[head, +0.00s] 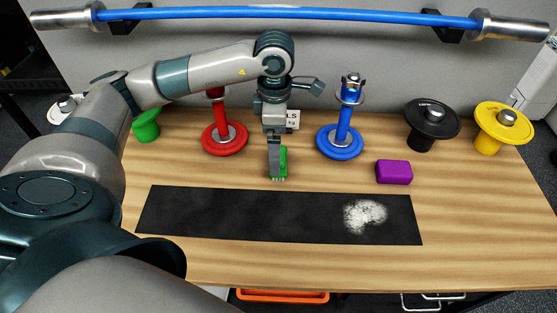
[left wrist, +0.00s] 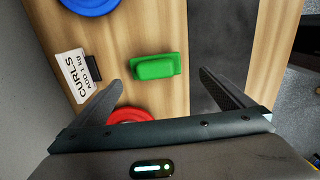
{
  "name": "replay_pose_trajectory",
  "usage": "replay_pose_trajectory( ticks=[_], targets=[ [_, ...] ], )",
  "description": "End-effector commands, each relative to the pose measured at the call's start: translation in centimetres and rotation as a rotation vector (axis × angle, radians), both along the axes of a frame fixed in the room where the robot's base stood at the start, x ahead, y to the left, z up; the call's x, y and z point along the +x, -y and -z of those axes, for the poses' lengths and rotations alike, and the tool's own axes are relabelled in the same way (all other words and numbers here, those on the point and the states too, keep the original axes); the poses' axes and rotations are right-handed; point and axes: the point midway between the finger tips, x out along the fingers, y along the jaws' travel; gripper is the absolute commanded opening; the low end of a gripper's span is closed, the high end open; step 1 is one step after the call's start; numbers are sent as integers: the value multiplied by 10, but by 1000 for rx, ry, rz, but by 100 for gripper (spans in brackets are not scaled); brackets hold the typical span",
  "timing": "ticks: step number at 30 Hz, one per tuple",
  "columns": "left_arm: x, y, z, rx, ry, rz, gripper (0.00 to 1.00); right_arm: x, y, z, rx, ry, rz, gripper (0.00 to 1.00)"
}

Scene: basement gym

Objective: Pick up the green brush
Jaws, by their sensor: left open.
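The green brush (head: 283,162) stands on the wooden table in the head view, behind the black mat. Pale bristles show at its lower edge. My left gripper (head: 277,172) points down right at it and hides part of it. In the left wrist view the green brush (left wrist: 156,67) lies ahead of the gap between the two open fingers of my left gripper (left wrist: 157,88). The fingers are apart and nothing is held between them. My right gripper is not in view.
A red weight stand (head: 224,139) is left of the brush and a blue one (head: 340,141) right. A purple block (head: 394,172), black weight (head: 432,120) and yellow weight (head: 503,124) stand farther right. The black mat (head: 250,215) carries white powder (head: 365,215). A label card (head: 293,120) stands behind.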

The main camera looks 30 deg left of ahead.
Motion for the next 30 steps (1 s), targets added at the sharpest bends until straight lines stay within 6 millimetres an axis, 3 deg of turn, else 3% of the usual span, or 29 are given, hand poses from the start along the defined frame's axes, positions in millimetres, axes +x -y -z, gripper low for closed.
replay_pose_trajectory(
  ticks=[7,13,19,30],
  targets=[
    [2,0,6,1,-3,-1,100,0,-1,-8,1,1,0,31],
    [9,2,28,0,-5,0,100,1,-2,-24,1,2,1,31],
    [10,2,49,-1,-1,0,100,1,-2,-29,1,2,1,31],
    [10,2,52,0,0,0,100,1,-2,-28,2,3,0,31]
  ],
)
